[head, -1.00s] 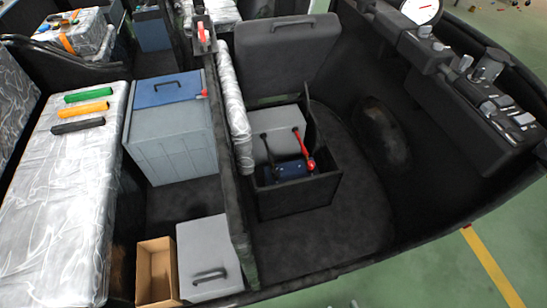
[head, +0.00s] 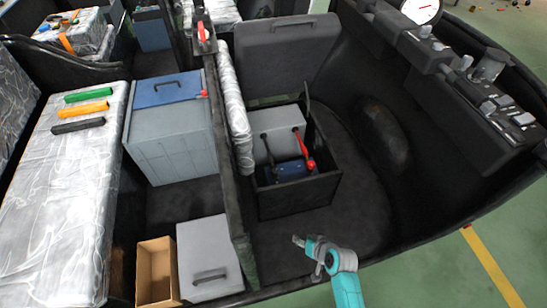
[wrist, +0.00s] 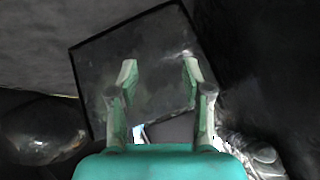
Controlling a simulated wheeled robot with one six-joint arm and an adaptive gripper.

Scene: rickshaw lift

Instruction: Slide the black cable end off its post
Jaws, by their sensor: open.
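The black cable (head: 265,147) runs down the front of a grey unit into a black open-topped box (head: 299,195) in the footwell. Its end and post are too small to make out clearly. A red cable end (head: 310,164) lies to its right, by a blue block (head: 291,170) inside the box. My gripper (head: 299,241) is low in front of the box, apart from it. In the wrist view, my gripper's green fingers (wrist: 160,75) are spread and empty before a dark flat panel (wrist: 148,105). The cable end cannot be made out there.
A silvery padded divider (head: 234,115) stands left of the box. The raised dark seat lid (head: 285,55) is behind it. A grey case (head: 209,260) and an open cardboard box (head: 157,272) are at lower left. The dark floor right of the box is clear.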

